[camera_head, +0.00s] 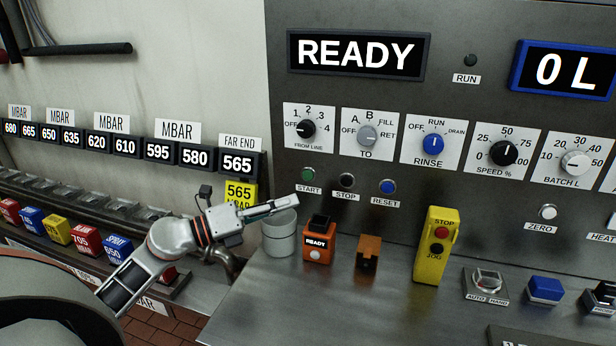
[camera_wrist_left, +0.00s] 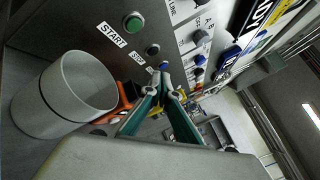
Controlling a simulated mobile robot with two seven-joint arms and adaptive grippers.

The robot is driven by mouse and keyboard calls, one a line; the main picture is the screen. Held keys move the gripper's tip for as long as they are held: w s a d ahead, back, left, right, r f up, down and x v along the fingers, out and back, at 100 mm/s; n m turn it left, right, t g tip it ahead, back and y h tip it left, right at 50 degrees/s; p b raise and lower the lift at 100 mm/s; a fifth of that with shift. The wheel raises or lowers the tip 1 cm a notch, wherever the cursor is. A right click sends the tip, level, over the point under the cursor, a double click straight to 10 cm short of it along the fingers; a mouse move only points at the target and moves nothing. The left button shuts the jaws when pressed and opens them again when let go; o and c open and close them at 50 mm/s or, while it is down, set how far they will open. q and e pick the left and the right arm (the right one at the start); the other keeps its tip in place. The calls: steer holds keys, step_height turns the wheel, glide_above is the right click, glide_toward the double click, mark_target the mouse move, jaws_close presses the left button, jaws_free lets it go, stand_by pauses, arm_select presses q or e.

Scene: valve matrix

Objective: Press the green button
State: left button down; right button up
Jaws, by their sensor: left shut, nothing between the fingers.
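The green button (camera_head: 308,174) is a small round push button labelled START on the grey metal panel. It also shows in the left wrist view (camera_wrist_left: 134,23), near the top with its label beside it. My left gripper (camera_head: 290,203) is shut and empty. In the head view its fingertips appear just below and left of the green button, over the grey cup. In the left wrist view the green-lined fingers (camera_wrist_left: 164,76) meet at the tips, and the green button lies up and left of them. I see no contact with the button. My right gripper is not in view.
The black STOP button (camera_head: 347,180) and blue RESET button (camera_head: 387,186) sit right of START. Below stand a grey cup (camera_head: 279,240), an orange READY box (camera_head: 318,245), an orange block (camera_head: 368,255) and a yellow STOP/JOG box (camera_head: 436,250). The display (camera_head: 358,54) reads READY.

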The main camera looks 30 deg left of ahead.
mark_target(308, 175)
arm_select(q)
steer(key=w+a+b, duration=0.2)
steer(key=w, duration=0.6)
steer(key=shift+w, duration=0.25)
steer(key=shift+w, duration=0.15)
stand_by(1.2)
steer(key=shift+w+a, duration=0.15)
steer(key=shift+w, duration=0.1)
steer(key=shift+w+a, duration=0.1)
steer(key=shift+w, duration=0.35)
stand_by(0.7)
steer(key=shift+s, duration=0.15)
stand_by(0.3)
steer(key=shift+s, duration=0.4)
steer(key=shift+s+d, duration=0.2)
steer(key=shift+s, duration=0.15)
steer(key=shift+p, duration=0.3)
